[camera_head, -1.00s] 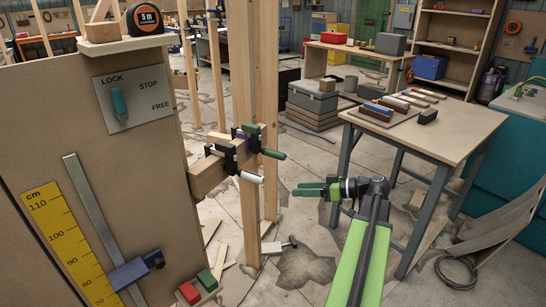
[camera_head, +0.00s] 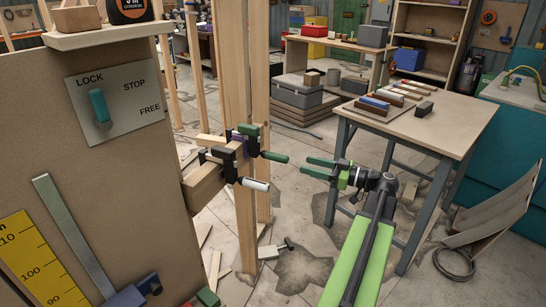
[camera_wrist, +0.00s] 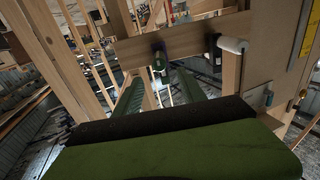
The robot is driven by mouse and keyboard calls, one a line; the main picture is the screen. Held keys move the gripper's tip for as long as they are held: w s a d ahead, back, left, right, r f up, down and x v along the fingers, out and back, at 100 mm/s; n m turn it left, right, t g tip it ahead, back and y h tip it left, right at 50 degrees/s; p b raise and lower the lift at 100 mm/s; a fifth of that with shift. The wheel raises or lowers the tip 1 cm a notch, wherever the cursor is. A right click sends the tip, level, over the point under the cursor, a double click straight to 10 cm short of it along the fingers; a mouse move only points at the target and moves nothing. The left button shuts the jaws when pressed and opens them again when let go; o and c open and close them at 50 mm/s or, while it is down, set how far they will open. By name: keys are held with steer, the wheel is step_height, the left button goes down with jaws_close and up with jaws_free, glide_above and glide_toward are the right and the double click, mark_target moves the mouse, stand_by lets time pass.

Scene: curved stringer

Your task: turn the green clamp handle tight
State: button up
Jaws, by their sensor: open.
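The green clamp handle (camera_head: 275,157) sticks out to the right from a dark clamp (camera_head: 250,140) on the wooden beam by the upright posts. A second clamp below it has a white handle (camera_head: 255,184). My gripper (camera_head: 308,167) is open and empty, just right of the green handle's end and pointing at it, with a small gap. In the wrist view the green handle (camera_wrist: 160,64) shows end-on, beyond and between my green fingers (camera_wrist: 158,84). The white handle (camera_wrist: 231,44) is to the right there.
A board panel with a LOCK/STOP/FREE lever plate (camera_head: 115,97) stands at left. Wooden posts (camera_head: 238,110) rise behind the clamps. A workbench (camera_head: 425,120) with several blocks stands to the right, close to my arm.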

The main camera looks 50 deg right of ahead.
glide_toward(259, 153)
steer(key=x, duration=0.4)
steer(key=shift+w+d+f, duration=0.15)
steer(key=shift+w, duration=0.35)
steer(key=shift+c, duration=0.5)
jaws_close()
steer(key=shift+s, duration=0.1)
